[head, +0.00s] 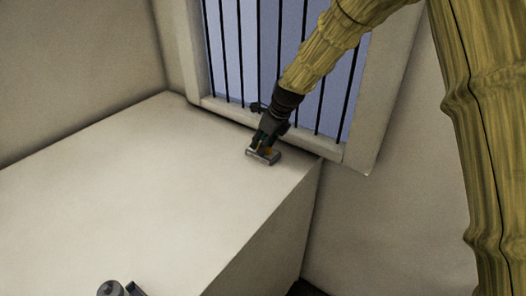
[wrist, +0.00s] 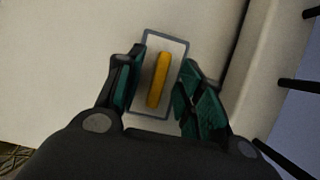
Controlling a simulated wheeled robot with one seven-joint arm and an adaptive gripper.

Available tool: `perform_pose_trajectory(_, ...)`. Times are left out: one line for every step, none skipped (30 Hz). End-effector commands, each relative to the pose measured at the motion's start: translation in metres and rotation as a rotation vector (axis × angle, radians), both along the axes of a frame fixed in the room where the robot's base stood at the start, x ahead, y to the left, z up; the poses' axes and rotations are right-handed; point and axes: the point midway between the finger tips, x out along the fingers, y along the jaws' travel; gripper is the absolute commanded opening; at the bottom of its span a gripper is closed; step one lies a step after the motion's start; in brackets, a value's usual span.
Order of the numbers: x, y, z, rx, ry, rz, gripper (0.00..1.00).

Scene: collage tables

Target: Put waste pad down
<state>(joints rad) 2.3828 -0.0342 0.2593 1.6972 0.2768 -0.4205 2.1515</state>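The waste pad, seen as a flat pale rectangle with a grey rim and a yellow bar handle (wrist: 158,80), lies between my fingers in the wrist view. In the head view the pad (head: 263,156) is flat at the far right part of the pale table top, near its edge. My gripper (head: 266,146) is low, right over the pad. In the wrist view my gripper (wrist: 160,85) has its fingers apart, with a clear gap on each side of the handle. The fingers overlap the pad's long edges; contact there is hard to tell.
A barred window (head: 275,50) with a projecting sill stands right behind my gripper. The table top (head: 130,190) is broad and bare to the left. A grey metal object (head: 112,289) is cut off at the bottom edge.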

Motion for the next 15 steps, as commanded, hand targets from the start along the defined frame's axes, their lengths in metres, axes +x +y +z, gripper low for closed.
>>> perform_pose_trajectory(0.0001,0.0003,-0.0008,0.0,0.0,0.0,0.38)
perform_pose_trajectory(0.0002,0.0004,-0.0012,0.0,0.0,0.0,0.38)
perform_pose_trajectory(0.0002,0.0004,-0.0014,0.0,0.0,0.0,0.38)
perform_pose_trajectory(0.0002,0.0004,-0.0014,0.0,0.0,0.0,0.38)
perform_pose_trajectory(0.0002,0.0004,-0.0014,0.0,0.0,0.0,0.38)
perform_pose_trajectory(0.0002,0.0004,-0.0013,0.0,0.0,0.0,0.38)
perform_pose_trajectory(0.0002,0.0004,-0.0013,0.0,0.0,0.0,0.38)
perform_pose_trajectory(0.0002,0.0004,-0.0013,0.0,0.0,0.0,0.36)
perform_pose_trajectory(0.0002,0.0004,-0.0012,0.0,0.0,0.0,0.28)
perform_pose_trajectory(0.0002,0.0004,-0.0012,0.0,0.0,0.0,0.23)
perform_pose_trajectory(0.0002,0.0004,-0.0012,0.0,0.0,0.0,0.17)
perform_pose_trajectory(0.0001,0.0004,-0.0012,0.0,0.0,0.0,0.1)
perform_pose_trajectory(0.0001,0.0004,-0.0012,0.0,0.0,0.0,0.05)
perform_pose_trajectory(0.0001,0.0005,-0.0011,0.0,0.0,0.0,0.0)
perform_pose_trajectory(0.0001,0.0004,-0.0011,0.0,0.0,0.0,0.0)
